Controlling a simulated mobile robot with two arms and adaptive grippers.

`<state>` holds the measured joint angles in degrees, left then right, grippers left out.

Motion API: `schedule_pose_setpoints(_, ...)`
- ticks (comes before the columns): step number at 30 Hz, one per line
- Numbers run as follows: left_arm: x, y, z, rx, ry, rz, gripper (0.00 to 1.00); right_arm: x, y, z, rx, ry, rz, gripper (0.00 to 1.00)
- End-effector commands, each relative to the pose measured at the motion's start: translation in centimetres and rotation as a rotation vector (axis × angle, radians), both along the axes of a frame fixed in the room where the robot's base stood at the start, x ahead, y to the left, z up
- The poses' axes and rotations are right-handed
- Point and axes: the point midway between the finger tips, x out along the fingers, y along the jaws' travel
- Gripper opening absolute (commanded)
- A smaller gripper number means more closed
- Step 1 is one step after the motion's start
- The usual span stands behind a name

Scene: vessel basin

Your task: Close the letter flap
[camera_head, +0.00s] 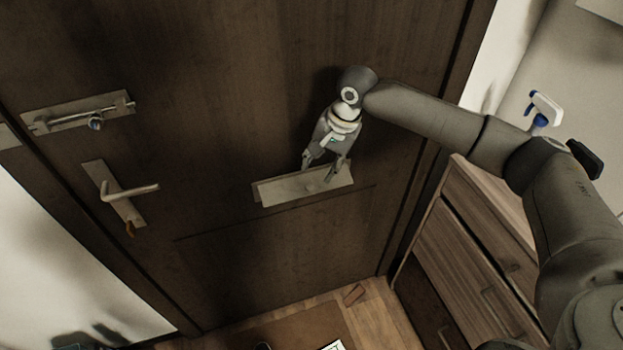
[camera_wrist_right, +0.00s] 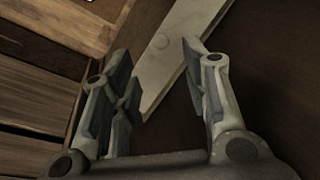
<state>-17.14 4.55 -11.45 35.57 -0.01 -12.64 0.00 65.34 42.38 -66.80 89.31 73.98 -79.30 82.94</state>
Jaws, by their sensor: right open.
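The letter flap (camera_head: 290,189) is a pale metal plate low on the dark wooden door (camera_head: 230,80). Its left end seems to stand slightly off the door; how far it is open I cannot tell. My right gripper (camera_head: 321,172) is open at the right half of the flap, with its fingertips over or just in front of the plate. In the right wrist view the open fingers (camera_wrist_right: 160,70) are on both sides of the flap's end (camera_wrist_right: 172,52), with nothing held. Whether they touch it is unclear. My left gripper is not in view.
A door handle (camera_head: 130,192) and a slide bolt (camera_head: 80,113) are on the door's left side. A wooden cabinet (camera_head: 465,245) stands at the right, with a spray bottle (camera_head: 543,108) behind my right arm. A mat (camera_head: 300,328) lies on the floor.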

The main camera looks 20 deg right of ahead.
Motion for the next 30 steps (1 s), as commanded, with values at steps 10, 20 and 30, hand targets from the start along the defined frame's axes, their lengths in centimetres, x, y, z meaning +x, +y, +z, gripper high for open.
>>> schedule_pose_setpoints(10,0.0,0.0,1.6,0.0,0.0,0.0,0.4,1.2,1.4,-6.0,0.0,0.001,0.001,0.42)
schedule_pose_setpoints(20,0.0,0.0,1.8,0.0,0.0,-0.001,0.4,1.6,1.8,-8.0,0.001,-0.002,0.002,0.42)
schedule_pose_setpoints(30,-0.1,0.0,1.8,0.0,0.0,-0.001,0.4,1.6,1.8,-8.0,0.001,-0.002,0.002,0.22)
